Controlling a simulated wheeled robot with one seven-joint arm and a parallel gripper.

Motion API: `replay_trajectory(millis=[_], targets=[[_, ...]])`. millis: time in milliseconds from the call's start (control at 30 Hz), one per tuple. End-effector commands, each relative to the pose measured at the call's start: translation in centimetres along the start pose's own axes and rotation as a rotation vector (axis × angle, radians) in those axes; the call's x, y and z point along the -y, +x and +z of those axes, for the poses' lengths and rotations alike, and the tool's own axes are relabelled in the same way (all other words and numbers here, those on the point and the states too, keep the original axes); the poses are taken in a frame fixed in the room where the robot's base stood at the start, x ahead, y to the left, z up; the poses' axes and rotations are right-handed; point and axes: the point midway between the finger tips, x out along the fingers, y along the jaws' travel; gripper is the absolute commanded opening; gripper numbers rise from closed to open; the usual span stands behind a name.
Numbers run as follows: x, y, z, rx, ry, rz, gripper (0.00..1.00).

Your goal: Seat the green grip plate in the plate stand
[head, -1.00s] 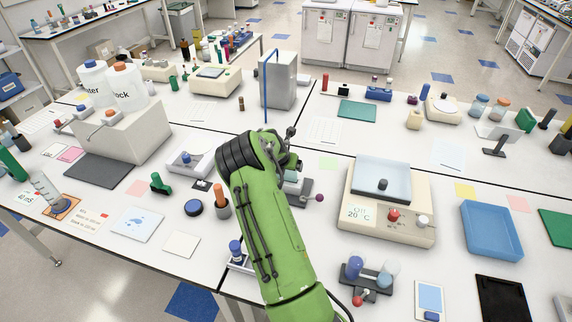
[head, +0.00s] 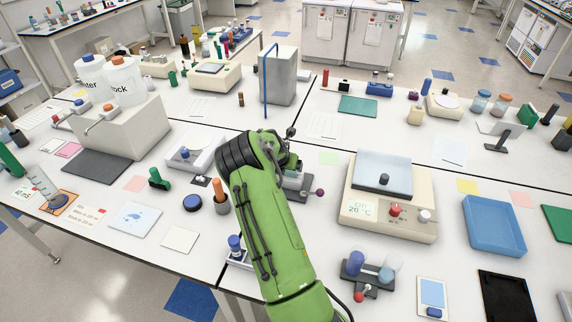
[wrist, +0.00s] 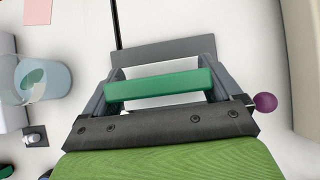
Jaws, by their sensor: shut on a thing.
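The green grip plate (wrist: 160,86) shows in the wrist view as a green bar lying across between the two fingers of my gripper (wrist: 162,88), which is shut on it. The grey plate stand (wrist: 165,52) shows just beyond the bar, with a purple knob (wrist: 265,102) at the right. In the head view the stand (head: 300,187) is partly hidden behind my green arm, and the purple knob (head: 320,192) sticks out to its right. The plate is hidden in the head view. I cannot tell whether it touches the stand or is above it.
A cream hotplate device (head: 388,205) stands close to the right of the stand. An orange-capped tube in a cup (head: 221,195) and a blue round lid (head: 193,203) are to the left. A tall grey box (head: 278,78) stands behind. A bottle rack (head: 367,270) is in front right.

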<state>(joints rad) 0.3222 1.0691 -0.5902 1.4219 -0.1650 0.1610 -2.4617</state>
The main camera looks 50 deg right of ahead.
Motion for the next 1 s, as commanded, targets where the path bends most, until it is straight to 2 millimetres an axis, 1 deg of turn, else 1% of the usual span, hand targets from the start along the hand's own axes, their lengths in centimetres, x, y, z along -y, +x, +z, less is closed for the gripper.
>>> replay_trajectory(millis=[500, 533, 567, 767, 833, 867, 933, 1000], targets=[[0.0, 1.1, -0.8, 0.002, 0.0, 0.001, 0.56], [0.0, 1.0, -0.7, 0.002, 0.0, 0.001, 0.96], [0.0, 1.0, -0.7, 0.001, 0.0, 0.001, 1.0], [0.0, 1.0, -0.8, 0.0, 0.0, 0.0, 1.0], [-0.1, 0.7, -0.8, 0.0, 0.0, 0.001, 1.0], [-0.1, 0.3, -0.7, 0.0, 0.0, 0.001, 1.0], [-0.1, -0.9, -0.7, 0.001, 0.0, 0.002, 1.0], [-0.2, -2.7, -0.7, 0.003, 0.001, 0.004, 1.0]])
